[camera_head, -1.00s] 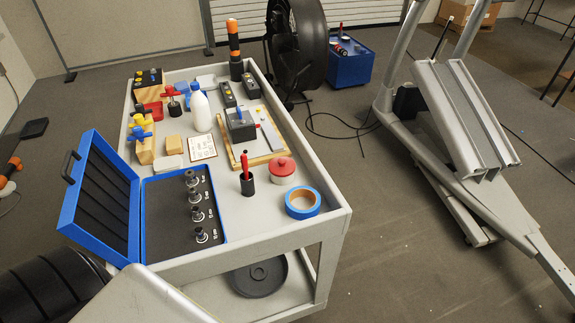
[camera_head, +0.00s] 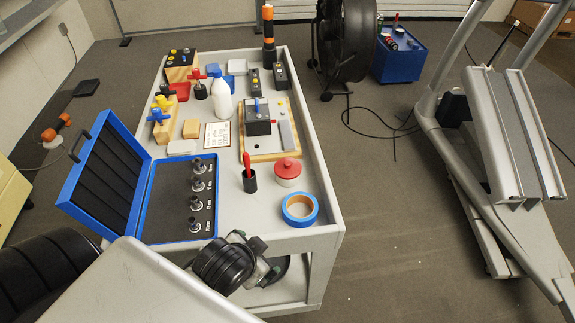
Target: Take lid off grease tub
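The grease tub appears to be the small white round tub (camera_head: 287,180) with a red knobbed lid (camera_head: 287,167), standing upright on the right side of the cart's top. The lid sits on the tub. A black and grey jointed part, probably of one of my arms, shows at the cart's front edge, well below and left of the tub. No gripper fingers can be made out, and nothing of mine touches the tub.
Close to the tub stand a black cup (camera_head: 249,181) with a red-handled tool and a blue tape roll (camera_head: 299,210). An open blue socket case (camera_head: 149,205) fills the cart's front left. A white bottle (camera_head: 222,101) and wooden fixture (camera_head: 293,143) stand behind. The cart (camera_head: 327,208) has a raised rim.

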